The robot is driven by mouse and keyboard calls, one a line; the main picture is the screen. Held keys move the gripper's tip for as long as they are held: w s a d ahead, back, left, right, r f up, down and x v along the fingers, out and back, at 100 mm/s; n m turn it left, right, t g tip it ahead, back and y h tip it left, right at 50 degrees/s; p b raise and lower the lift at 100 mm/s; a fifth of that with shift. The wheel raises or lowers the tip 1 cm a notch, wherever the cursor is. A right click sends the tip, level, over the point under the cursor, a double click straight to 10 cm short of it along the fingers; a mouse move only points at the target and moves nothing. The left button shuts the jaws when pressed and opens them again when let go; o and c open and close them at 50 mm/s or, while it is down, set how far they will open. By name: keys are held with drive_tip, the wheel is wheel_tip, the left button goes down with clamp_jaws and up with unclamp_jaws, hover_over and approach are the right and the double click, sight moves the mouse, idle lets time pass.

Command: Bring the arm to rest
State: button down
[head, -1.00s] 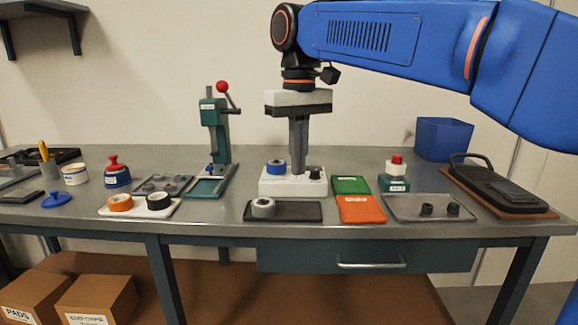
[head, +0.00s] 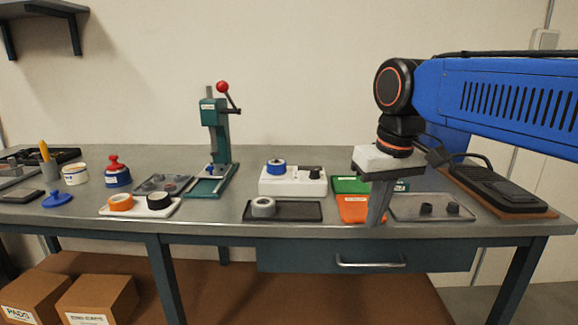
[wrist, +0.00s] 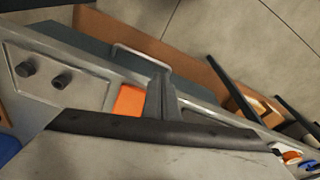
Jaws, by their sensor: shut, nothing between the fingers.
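My gripper (head: 377,205) hangs from my blue arm on the right of the head view, pointing down with its fingers together and nothing between them. It is above the front right part of the workbench (head: 350,232), in front of the orange mat (head: 352,206) and left of the grey tray with two black knobs (head: 405,212). In the wrist view the closed fingers (wrist: 160,98) show beside the orange mat (wrist: 129,101), with the tray's knobs (wrist: 62,80) to the left. My gripper hides part of the orange mat and of the green mat (head: 346,184).
A white box with a blue roll (head: 292,182), a black tray with a grey roll (head: 284,212) and a green press with a red knob (head: 215,140) stand to the left. A black pedal-like device (head: 500,188) lies at the right.

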drive_tip(key=s+d+f+m+t, duration=0.1)
drive_tip(key=s+d+f, duration=0.5)
drive_tip(key=f, duration=0.3)
drive_tip(key=s+d+f+m+t, duration=0.1)
drive_tip(key=s+d+f, duration=0.4)
drive_tip(key=f, duration=0.5)
drive_tip(key=s+m, duration=0.1)
drive_tip(key=s, duration=0.1)
drive_tip(key=shift+s+d+t+h, duration=0.3)
drive_tip(key=shift+s+d+t, duration=0.05)
drive_tip(key=shift+d+t, duration=0.05)
drive_tip(key=shift+r, duration=0.1)
